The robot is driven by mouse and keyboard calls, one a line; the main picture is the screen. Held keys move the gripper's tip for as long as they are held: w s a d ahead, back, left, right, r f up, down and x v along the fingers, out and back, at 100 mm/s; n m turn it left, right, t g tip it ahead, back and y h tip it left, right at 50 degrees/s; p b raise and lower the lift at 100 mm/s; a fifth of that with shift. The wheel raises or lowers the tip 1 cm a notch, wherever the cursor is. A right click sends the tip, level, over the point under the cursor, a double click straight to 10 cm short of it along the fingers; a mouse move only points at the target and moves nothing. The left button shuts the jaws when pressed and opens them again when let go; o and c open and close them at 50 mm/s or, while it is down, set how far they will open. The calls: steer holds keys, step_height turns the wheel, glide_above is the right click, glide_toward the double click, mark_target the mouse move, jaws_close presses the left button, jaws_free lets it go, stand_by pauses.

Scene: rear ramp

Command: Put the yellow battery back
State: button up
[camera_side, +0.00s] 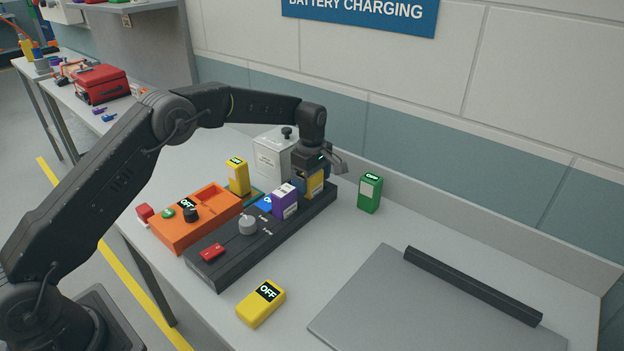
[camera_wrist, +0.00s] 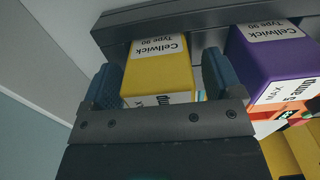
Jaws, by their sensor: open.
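A yellow battery (camera_side: 316,187) stands upright at the far end of the black charging rail (camera_side: 222,268). My gripper (camera_side: 309,181) is over it, with the blue fingers on either side. In the wrist view the yellow battery (camera_wrist: 157,72) with its "Cellwick Type 90" label lies between my open fingers (camera_wrist: 160,66); a narrow gap shows at the right finger, and contact on the left is unclear. A second yellow block (camera_side: 238,178) stands upright behind the orange tray. A third yellow block (camera_side: 262,303), marked OFF, lies on the table in front. The battery's base is hidden.
A purple battery (camera_side: 284,202) stands in the rail close beside my gripper, also in the wrist view (camera_wrist: 272,62). A green block (camera_side: 370,194) stands to the right. An orange tray (camera_side: 196,233), a grey box (camera_side: 272,152) and a grey panel (camera_side: 420,310) surround the rail.

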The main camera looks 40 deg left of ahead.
steer(key=s+r+m+t, duration=0.15)
steer(key=s+r, duration=0.25)
steer(key=r, duration=0.7)
steer(key=s+r+m, duration=0.3)
steer(key=r, duration=0.7)
steer(key=s+d+r+m+t, duration=0.15)
steer(key=s+m, duration=0.25)
steer(key=s, duration=0.7)
steer(key=s+d+r+m+t, duration=0.1)
steer(key=s+r+m, duration=0.3)
steer(key=s, duration=0.6)
steer(key=s+f+m+t, duration=0.1)
steer(key=s+f+m, duration=0.4)
steer(key=s, duration=0.5)
step_height(320, 180, down, 2)
steer(key=shift+s+f+t, duration=0.2)
steer(key=shift+s+t, duration=0.1)
steer(key=shift+s, duration=0.05)
steer(key=shift+a+m, duration=0.1)
steer(key=shift+m, duration=0.15)
